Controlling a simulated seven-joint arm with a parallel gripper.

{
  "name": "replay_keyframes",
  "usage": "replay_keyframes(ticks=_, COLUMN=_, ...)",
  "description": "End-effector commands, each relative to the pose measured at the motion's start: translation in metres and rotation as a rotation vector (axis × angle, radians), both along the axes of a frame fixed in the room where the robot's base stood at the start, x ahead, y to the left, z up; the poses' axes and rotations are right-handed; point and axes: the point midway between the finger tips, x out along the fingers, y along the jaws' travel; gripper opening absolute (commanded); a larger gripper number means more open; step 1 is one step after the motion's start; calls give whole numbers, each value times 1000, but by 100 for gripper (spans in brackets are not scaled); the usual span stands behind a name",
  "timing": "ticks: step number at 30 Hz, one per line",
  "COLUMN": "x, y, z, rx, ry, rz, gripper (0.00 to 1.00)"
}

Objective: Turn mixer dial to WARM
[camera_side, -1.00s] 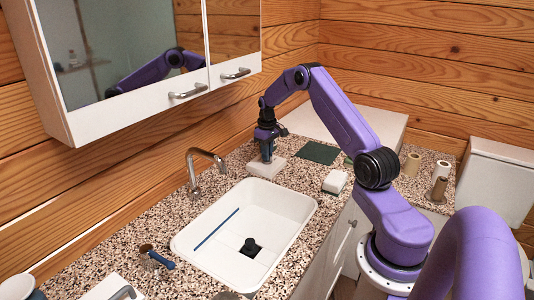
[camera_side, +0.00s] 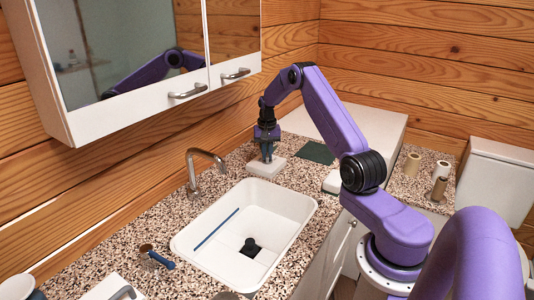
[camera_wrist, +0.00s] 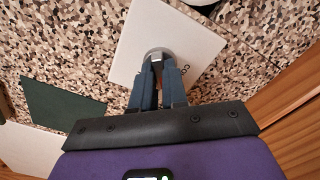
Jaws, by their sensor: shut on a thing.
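The mixer plate (camera_side: 266,170) is a small white square block lying on the speckled counter beyond the sink. In the wrist view, the plate (camera_wrist: 185,35) fills the upper middle and carries a round metallic dial (camera_wrist: 157,53). My gripper (camera_side: 267,159) points down over the plate. In the wrist view, my gripper (camera_wrist: 157,68) has its two dark blue fingers closed on the dial. Part of a dark printed label shows beside the right finger, but the fingers hide the rest. I cannot read the dial's setting.
The white sink (camera_side: 290,207) and chrome faucet (camera_side: 206,155) are nearer the camera. A dark green mat (camera_side: 316,152) lies right of the plate; it also shows in the wrist view (camera_wrist: 58,103). A mirrored cabinet (camera_side: 130,110) hangs above. Tubes (camera_side: 412,163) stand at the right.

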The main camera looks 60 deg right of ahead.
Motion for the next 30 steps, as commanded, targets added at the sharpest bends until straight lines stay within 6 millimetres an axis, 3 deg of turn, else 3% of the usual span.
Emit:
replay_keyframes(ticks=9, x=0, y=0, z=1, rx=2, ry=1, rz=-109, gripper=0)
replay_keyframes(ticks=24, x=0, y=0, z=1, rx=2, ry=1, rz=-126, gripper=0)
replay_keyframes(ticks=25, x=0, y=0, z=1, rx=2, ry=1, rz=-126, gripper=16)
replay_keyframes(ticks=27, x=0, y=0, z=1, rx=1, ry=1, rz=-126, gripper=39)
replay_keyframes(ticks=30, x=0, y=0, z=1, rx=1, ry=1, rz=-126, gripper=39)
